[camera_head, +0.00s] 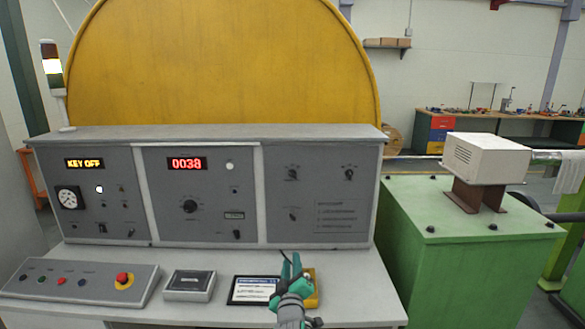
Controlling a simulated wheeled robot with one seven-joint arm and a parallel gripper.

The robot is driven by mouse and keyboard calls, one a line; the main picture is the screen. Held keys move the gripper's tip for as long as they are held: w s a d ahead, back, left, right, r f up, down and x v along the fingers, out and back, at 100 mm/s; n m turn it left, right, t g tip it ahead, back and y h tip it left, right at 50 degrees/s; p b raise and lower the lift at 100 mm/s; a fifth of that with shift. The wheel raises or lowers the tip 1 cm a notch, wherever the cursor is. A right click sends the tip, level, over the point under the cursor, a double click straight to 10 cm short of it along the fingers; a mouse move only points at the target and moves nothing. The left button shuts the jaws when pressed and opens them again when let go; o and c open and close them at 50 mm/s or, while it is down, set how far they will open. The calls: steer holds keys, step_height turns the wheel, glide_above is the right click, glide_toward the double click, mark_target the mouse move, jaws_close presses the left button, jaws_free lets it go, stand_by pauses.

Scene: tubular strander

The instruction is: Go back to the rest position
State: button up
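My gripper (290,262), with teal fingers, is low in the middle of the view. It appears in front of the desk of the grey control console (320,254). Two finger parts point up and away, but they are too small to tell whether they are open or shut. No held object can be made out. The gripper partly hides a black-framed document (252,291) and a yellow object (312,298) on the desk.
The console panel (205,194) reads "KEY OFF" and "0038". A red emergency button (122,278) sits on the left button box (80,282), beside a small grey box (189,286). A green machine housing (480,250) stands at right. A large yellow disc (220,65) rises behind.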

steer(key=s+a+f+m, duration=0.2)
steer(key=s+f, duration=0.5)
steer(key=s, duration=0.4)
steer(key=s+a+f+m+g, duration=0.1)
steer(key=s+f+m, duration=0.1)
steer(key=s+f, duration=0.65)
steer(key=s+a+f+m, duration=0.2)
steer(key=s+f, duration=0.4)
steer(key=s, duration=0.6)
steer(key=s+d+r+m, duration=0.1)
steer(key=s+d+r, duration=0.1)
steer(key=s, duration=1.3)
steer(key=s+d+r+m+g, duration=0.1)
steer(key=s+d+r+m, duration=0.1)
steer(key=s, duration=1.4)
steer(key=shift+d+r+g, duration=0.3)
steer(key=shift+d+r, duration=0.35)
steer(key=shift+d, duration=0.05)
steer(key=shift+o, duration=0.8)
